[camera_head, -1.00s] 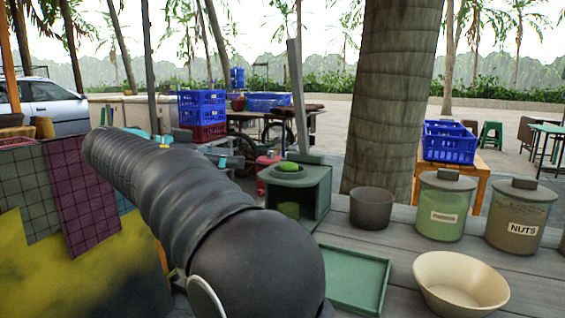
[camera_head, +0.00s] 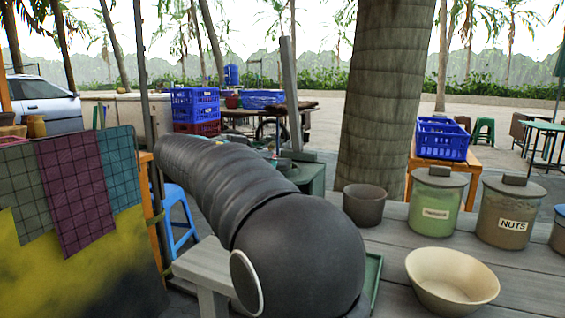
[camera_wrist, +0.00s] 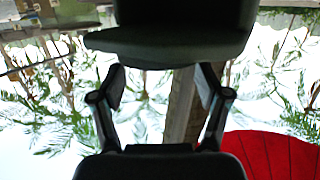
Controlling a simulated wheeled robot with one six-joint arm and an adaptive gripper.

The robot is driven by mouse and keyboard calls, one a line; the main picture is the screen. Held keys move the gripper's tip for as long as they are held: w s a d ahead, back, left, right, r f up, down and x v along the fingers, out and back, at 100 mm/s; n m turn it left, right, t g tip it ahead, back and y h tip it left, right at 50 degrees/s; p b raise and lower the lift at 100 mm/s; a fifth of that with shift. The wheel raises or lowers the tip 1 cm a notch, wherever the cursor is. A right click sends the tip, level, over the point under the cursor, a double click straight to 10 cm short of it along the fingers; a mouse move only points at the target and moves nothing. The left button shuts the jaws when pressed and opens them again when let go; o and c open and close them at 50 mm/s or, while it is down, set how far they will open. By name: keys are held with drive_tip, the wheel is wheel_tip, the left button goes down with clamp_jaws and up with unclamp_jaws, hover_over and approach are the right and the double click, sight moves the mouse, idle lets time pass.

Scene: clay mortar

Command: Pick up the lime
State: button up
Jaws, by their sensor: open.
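I cannot make out the lime in either current view. The green box-like stand (camera_head: 314,176) on the counter is mostly hidden behind my arm; only its top right part shows. A dark round bowl-like top (camera_head: 284,164) shows at its upper edge, and no green fruit can be told on it. My gripper (camera_wrist: 160,82) is open and empty in the wrist view, its two fingers apart with sky and palm fronds between them. In the head view my gripper is hidden behind my dark arm.
On the grey counter stand a dark cup (camera_head: 364,205), a green-filled jar (camera_head: 436,203), a jar labelled NUTS (camera_head: 509,212) and a cream bowl (camera_head: 452,281). A green tray (camera_head: 374,275) is mostly covered by my arm. A red canopy-like shape (camera_wrist: 275,155) shows in the wrist view.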

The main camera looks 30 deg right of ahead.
drive_tip(key=shift+d, duration=0.3)
drive_tip(key=c, duration=1.3)
drive_tip(key=shift+c, duration=0.2)
drive_tip(key=shift+r, duration=0.55)
wheel_tip(320, 180, up, 2)
drive_tip(key=shift+r, duration=0.15)
drive_tip(key=f+v, duration=0.3)
drive_tip(key=v, duration=1.4)
drive_tip(key=shift+a, duration=0.7)
drive_tip(key=shift+f, duration=0.1)
